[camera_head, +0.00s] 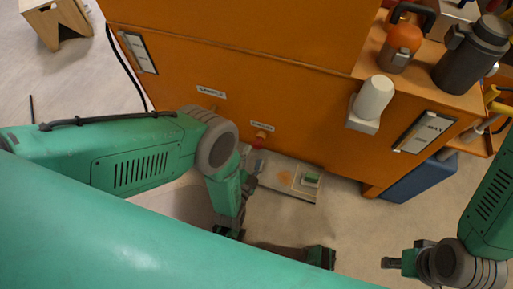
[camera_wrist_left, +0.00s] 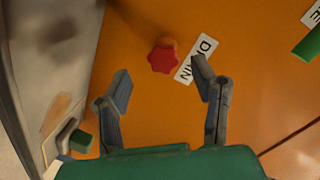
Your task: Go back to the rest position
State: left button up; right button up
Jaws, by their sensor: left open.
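My left arm comes in from the left in the head view and bends down beside the orange cabinet. My left gripper (camera_head: 251,160) is low at the cabinet's front, partly hidden by its own wrist. In the left wrist view my left gripper (camera_wrist_left: 162,84) is open with nothing between its fingers. A red knob (camera_wrist_left: 163,58) on the cabinet shows just beyond the fingertips, beside a DRAIN label (camera_wrist_left: 197,60). My right gripper (camera_head: 392,262) is at the lower right in the head view, away from the cabinet; its finger opening is unclear.
The orange cabinet (camera_head: 300,110) fills the middle. A tray (camera_head: 285,178) with a green block lies on the floor near my left gripper. A dark canister (camera_head: 472,55) and an orange-topped vessel (camera_head: 400,45) stand on the cabinet ledge. A wooden stool (camera_head: 58,22) is far left.

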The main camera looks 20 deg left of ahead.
pick_arm(q)
jog(key=shift+s+r, duration=0.1)
jog(key=shift+s, duration=1.05)
